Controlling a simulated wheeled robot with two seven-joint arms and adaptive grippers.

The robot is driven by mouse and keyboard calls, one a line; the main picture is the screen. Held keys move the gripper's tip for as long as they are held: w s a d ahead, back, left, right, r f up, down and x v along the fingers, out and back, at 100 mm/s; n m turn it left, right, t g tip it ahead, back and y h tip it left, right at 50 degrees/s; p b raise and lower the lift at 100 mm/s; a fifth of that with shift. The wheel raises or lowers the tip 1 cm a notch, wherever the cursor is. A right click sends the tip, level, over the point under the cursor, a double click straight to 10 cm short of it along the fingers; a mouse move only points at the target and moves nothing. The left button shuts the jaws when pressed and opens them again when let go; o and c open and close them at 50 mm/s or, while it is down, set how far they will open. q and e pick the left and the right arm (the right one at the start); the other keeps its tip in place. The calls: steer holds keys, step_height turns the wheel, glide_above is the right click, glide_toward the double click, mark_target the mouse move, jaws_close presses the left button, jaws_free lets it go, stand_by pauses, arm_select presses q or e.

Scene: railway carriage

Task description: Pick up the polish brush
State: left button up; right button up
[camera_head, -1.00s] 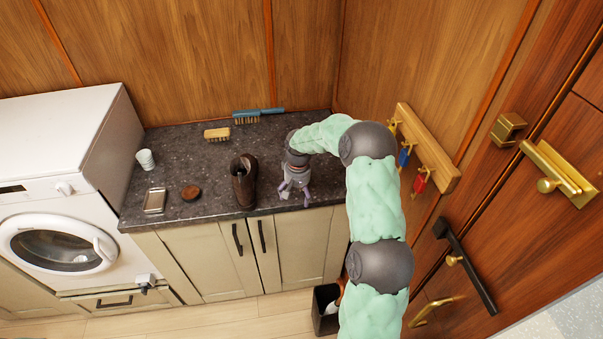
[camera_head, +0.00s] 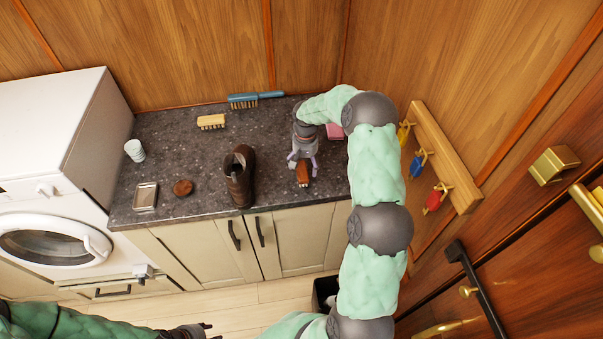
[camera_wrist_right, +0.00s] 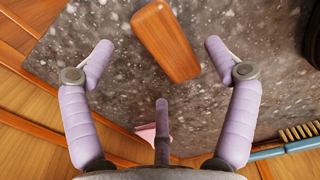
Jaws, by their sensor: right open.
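A wooden-backed brush (camera_head: 303,174), taken as the polish brush, lies on the dark counter near its front edge. Its smooth orange-brown back (camera_wrist_right: 165,40) fills the upper middle of the right wrist view; its underside is mostly hidden. My right gripper (camera_head: 303,162) is just above it. In the right wrist view its lilac fingers are spread wide on either side of the brush, apart from it. My left gripper (camera_head: 207,331) shows only in part at the bottom edge, far from the counter; its opening cannot be judged.
A dark boot (camera_head: 239,178) stands left of the brush. A tan brush (camera_head: 211,122), a blue-handled brush (camera_head: 258,99), a round brown tin (camera_head: 183,187), a metal tin (camera_head: 146,196) and a white cup (camera_head: 135,150) are farther off. A pink object (camera_head: 335,131) lies behind my right gripper.

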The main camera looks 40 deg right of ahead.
mark_target(305, 171)
steer(key=shift+w+d+f, duration=0.1)
steer(key=shift+f, duration=0.25)
steer(key=f, duration=0.5)
steer(key=shift+a, duration=0.2)
steer(key=c, duration=1.3)
